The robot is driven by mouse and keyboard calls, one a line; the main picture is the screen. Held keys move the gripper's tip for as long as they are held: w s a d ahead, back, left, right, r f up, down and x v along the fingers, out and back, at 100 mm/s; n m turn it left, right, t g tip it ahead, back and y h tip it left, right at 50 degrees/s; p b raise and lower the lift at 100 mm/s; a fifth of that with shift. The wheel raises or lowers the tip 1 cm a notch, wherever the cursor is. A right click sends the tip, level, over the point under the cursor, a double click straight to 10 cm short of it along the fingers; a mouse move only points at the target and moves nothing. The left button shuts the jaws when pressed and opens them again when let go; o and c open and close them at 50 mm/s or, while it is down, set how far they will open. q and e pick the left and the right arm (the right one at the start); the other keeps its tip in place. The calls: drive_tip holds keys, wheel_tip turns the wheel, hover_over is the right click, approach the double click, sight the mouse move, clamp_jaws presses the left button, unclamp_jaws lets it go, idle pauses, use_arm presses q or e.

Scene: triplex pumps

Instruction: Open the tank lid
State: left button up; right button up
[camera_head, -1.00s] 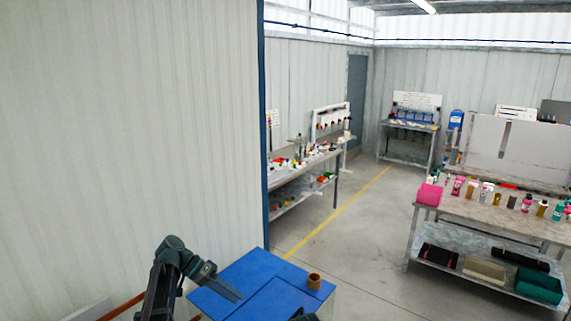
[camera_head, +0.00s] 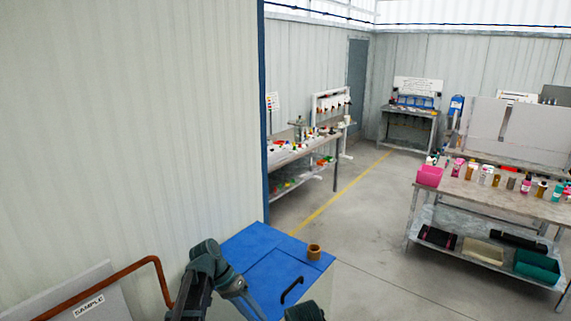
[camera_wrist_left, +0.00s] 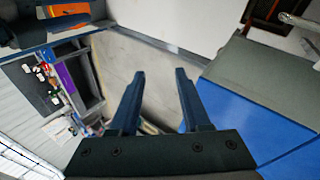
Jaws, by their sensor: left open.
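The tank's blue top (camera_head: 268,262) shows at the bottom middle of the head view, with seams and a black bar handle (camera_head: 290,291) on its lid part. In the left wrist view a blue surface (camera_wrist_left: 245,118) lies to the right of the fingers. My left gripper (camera_wrist_left: 160,72) is open, with nothing between its fingers. In the head view the left arm (camera_head: 205,265) reaches over the left side of the blue top, left of the handle and apart from it. A dark rounded part, probably of my right arm, shows at the bottom edge; its gripper is not seen.
A brown ring-shaped roll (camera_head: 314,252) stands on the blue top's far right corner. A brown pipe (camera_head: 120,279) and a "SAMPLE" sign (camera_head: 89,306) are at lower left. A pale wall fills the left. Benches with bottles (camera_head: 500,193) stand right; the floor between is clear.

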use_arm(q)
drive_tip(key=s+d+f+t+y+b, duration=0.1)
drive_tip(key=s+f+y+b, duration=0.3)
drive_tip(key=s+f+b, duration=0.3)
drive_tip(key=s+d+f+t+y+b, duration=0.1)
drive_tip(key=s+f+y+b, duration=0.3)
drive_tip(key=s+f+b, duration=0.4)
wheel_tip(320, 180, down, 6)
drive_tip(key=shift+s+d+r+n, duration=0.2)
drive_tip(key=shift+s+d+n, duration=0.2)
drive_tip(key=shift+s+d, duration=0.15)
drive_tip(key=shift+c, duration=0.3)
